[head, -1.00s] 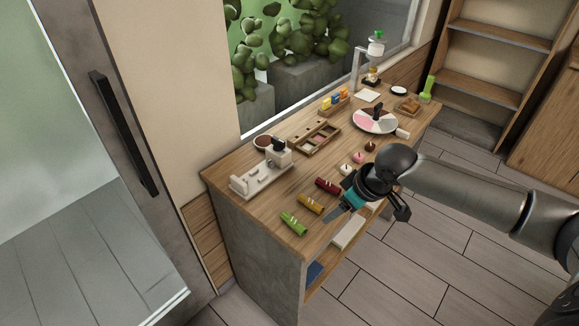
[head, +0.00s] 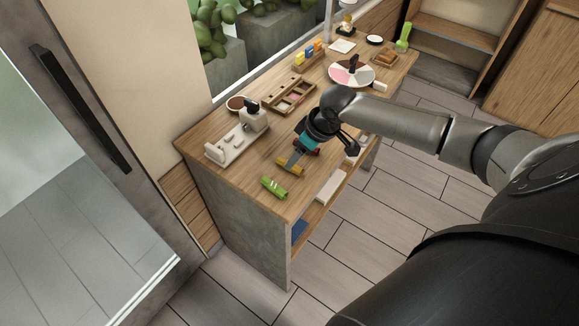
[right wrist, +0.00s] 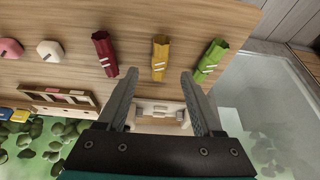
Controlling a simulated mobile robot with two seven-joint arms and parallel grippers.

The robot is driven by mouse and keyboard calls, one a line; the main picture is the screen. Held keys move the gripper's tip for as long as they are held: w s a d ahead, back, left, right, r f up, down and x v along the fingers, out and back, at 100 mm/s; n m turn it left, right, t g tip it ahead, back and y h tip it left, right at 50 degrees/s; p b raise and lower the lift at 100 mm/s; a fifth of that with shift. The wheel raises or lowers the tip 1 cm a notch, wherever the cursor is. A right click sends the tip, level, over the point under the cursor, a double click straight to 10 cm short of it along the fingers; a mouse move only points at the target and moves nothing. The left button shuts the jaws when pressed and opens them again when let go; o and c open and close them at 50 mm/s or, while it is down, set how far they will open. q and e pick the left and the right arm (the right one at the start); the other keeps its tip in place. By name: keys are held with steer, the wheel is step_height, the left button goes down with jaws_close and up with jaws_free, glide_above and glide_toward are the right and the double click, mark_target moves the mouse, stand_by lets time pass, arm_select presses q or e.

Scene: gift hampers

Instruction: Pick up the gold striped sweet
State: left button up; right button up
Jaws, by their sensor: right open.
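The gold striped sweet (head: 290,164) lies on the wooden counter (head: 232,178), partly hidden by my right gripper in the head view. In the right wrist view the gold sweet (right wrist: 160,58) lies ahead of my right gripper (right wrist: 158,82), between the lines of its two open fingers and beyond their tips. The gripper is open and empty. A green striped sweet (right wrist: 210,60) and a dark red striped sweet (right wrist: 105,54) lie on either side of the gold one. My left gripper is not in view.
A white stand-like device (head: 237,142) and a compartmented wooden tray (head: 288,97) stand behind the sweets. A round pink and white dish (head: 352,74) sits farther right. The counter's front edge is close to the sweets.

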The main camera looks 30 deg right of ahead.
steer(key=shift+w+b+x, duration=0.2)
steer(key=shift+b+x, duration=0.4)
steer(key=shift+x, duration=2)
steer(key=c, duration=1)
steer(key=shift+r, duration=0.1)
